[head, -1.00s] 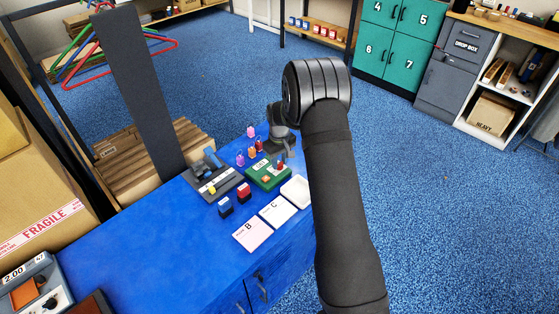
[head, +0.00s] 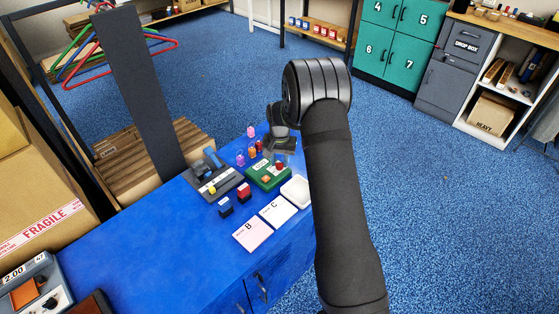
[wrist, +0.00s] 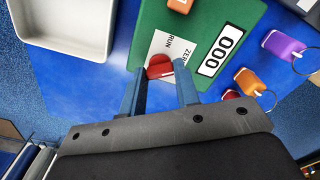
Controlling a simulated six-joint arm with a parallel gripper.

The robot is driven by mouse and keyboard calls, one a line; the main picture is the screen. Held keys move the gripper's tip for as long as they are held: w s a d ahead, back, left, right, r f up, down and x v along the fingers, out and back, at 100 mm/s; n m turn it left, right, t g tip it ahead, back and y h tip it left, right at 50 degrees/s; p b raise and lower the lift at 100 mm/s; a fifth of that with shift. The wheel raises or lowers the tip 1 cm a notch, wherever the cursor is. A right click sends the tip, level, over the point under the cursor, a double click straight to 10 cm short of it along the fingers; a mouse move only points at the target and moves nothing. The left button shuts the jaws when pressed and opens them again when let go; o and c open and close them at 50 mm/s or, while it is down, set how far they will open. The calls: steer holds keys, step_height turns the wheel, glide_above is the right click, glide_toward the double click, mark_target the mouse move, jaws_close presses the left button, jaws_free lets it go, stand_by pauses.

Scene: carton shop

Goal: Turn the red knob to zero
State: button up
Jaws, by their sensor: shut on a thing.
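The red knob (wrist: 160,67) sits on a green panel (wrist: 205,20) over a white label reading RUN and ZERO. A light line shows on the knob's right part; its exact setting is hard to read. My gripper (wrist: 159,68) has one finger on each side of the knob and is shut on it, though slim gaps seem to show. A counter (wrist: 220,50) beside the label reads 000. In the head view the green panel (head: 262,182) lies on the blue bench, with my gripper (head: 280,160) over its far right part.
A white tray (wrist: 65,50) lies beside the panel. Orange and purple tags with rings (wrist: 283,46) lie on the other side. In the head view, a grey fixture (head: 225,183), two small blocks and cards B (head: 253,233) and C (head: 278,211) stand close by.

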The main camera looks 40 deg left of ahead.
mark_target(279, 163)
steer(key=shift+m, duration=0.5)
steer(key=o, duration=1)
steer(key=shift+r, duration=0.1)
step_height(279, 163, up, 17)
steer(key=shift+r, duration=0.15)
step_height(279, 163, down, 18)
steer(key=shift+r, duration=0.25)
stand_by(0.4)
steer(key=shift+r, duration=0.15)
